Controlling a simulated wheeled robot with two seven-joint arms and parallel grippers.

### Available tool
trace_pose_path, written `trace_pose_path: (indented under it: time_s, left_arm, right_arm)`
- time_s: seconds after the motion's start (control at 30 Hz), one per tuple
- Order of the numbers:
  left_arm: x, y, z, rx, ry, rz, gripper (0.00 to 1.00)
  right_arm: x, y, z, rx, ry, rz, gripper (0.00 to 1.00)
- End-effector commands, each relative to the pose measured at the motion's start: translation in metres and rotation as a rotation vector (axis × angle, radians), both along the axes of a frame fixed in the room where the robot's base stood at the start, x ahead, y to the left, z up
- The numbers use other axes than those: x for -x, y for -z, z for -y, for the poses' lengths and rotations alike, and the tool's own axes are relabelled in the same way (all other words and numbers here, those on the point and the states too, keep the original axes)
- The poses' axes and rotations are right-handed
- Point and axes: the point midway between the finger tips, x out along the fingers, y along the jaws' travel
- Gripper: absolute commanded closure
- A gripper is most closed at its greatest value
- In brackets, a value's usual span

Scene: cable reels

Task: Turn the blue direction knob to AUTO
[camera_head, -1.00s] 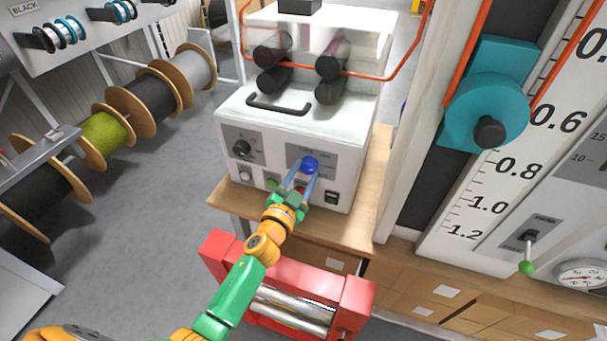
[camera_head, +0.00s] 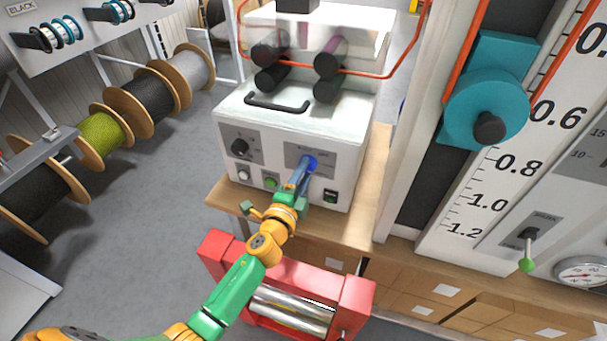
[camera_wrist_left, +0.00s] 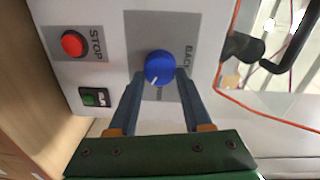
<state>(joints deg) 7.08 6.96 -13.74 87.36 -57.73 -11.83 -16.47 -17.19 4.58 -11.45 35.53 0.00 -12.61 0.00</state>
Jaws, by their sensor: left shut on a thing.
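The blue direction knob (camera_head: 311,161) sits on a grey plate on the front of the white machine (camera_head: 270,124). My left gripper (camera_head: 304,172) is at the knob, its fingers seen nearly in line from the head. In the left wrist view its two fingers stand on either side of the knob (camera_wrist_left: 159,67) and are shut on it. A white pointer mark on the knob points to the lower left of that view. The word BACK shows on the plate to the knob's right; an AUTO label cannot be read. My right gripper is not in view.
A red STOP button (camera_wrist_left: 72,43) and a dark green switch (camera_wrist_left: 95,97) lie beside the plate. A black knob (camera_head: 240,147) and a green button (camera_head: 270,183) are to the left on the panel. A red roller unit (camera_head: 355,303) stands below the bench.

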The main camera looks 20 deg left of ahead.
Motion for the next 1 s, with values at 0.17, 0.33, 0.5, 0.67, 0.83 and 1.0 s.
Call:
trace_pose_path:
  time_s: [0.17,0.33,0.5,0.67,0.83,1.0]
  left_arm:
    - [-0.0001,0.0004,-0.0005,-0.114,-0.002,0.004,1.0]
    - [-0.0002,0.0004,0.0002,-0.191,0.0,0.007,1.0]
    - [-0.0002,0.0003,-0.0002,-0.236,-0.001,0.009,1.0]
    - [-0.0003,0.0002,-0.0003,-0.255,-0.001,0.01,1.0]
    - [-0.0003,0.0,-0.0003,-0.26,-0.002,0.01,1.0]
    - [-0.0003,0.0,-0.0003,-0.26,-0.001,0.011,1.0]
  right_arm:
    - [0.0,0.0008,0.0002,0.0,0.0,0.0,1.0]
    - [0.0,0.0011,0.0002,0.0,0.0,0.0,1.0]
    - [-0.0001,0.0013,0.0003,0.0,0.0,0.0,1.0]
    - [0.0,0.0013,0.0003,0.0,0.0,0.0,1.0]
    - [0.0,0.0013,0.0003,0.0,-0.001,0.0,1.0]
    - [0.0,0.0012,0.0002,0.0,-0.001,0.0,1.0]
